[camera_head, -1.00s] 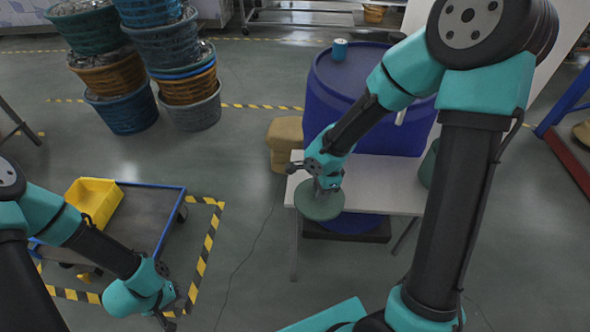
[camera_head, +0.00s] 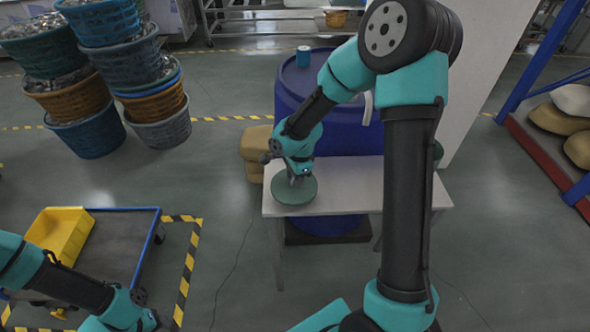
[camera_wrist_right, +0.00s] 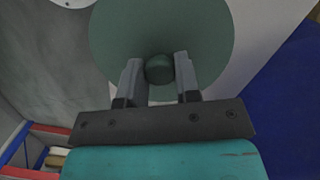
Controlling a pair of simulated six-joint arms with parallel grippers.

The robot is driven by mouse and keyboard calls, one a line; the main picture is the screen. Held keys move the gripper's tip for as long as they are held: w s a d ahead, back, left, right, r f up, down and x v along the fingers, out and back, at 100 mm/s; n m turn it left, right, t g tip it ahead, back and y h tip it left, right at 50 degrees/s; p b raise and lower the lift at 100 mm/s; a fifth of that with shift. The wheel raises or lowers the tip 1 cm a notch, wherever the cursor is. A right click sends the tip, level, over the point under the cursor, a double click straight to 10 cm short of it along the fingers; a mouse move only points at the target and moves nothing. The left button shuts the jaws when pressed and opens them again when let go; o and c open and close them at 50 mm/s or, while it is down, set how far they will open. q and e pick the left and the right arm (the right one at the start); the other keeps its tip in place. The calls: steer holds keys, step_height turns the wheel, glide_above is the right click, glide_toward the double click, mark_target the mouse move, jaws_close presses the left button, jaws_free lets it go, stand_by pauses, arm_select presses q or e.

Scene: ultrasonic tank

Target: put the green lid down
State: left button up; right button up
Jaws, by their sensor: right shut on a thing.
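The green lid (camera_head: 294,191) is a round dark-green disc over the left end of the white table. It also fills the top of the right wrist view (camera_wrist_right: 120,40), with its round knob (camera_wrist_right: 159,69) between the fingers. My right gripper (camera_head: 299,176) is shut on that knob, above the lid; it also shows in the right wrist view (camera_wrist_right: 159,76). I cannot tell whether the lid touches the table top. My left arm is at the bottom left, and its gripper (camera_head: 146,322) is partly cut off by the frame edge, its fingers not clear.
The white table (camera_head: 345,170) has bare room right of the lid. A cart with a yellow bin (camera_head: 58,235) and stacked baskets (camera_head: 160,95) are at left.

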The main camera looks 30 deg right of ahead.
steer(key=w+d, duration=0.2)
steer(key=w, duration=0.1)
steer(key=w+d, duration=0.1)
steer(key=w, duration=0.1)
steer(key=shift+w+d+f, duration=0.2)
steer(key=shift+f, duration=0.1)
steer(key=shift+w, duration=0.1)
steer(key=shift+w+d, duration=0.2)
steer(key=shift+w, duration=0.1)
steer(key=shift+f, duration=1.8)
steer(key=shift+f, duration=0.1)
steer(key=o, duration=0.9)
steer(key=shift+o, duration=0.2)
step_height(320, 180, up, 12)
steer(key=d, duration=0.1)
steer(key=shift+d, duration=0.4)
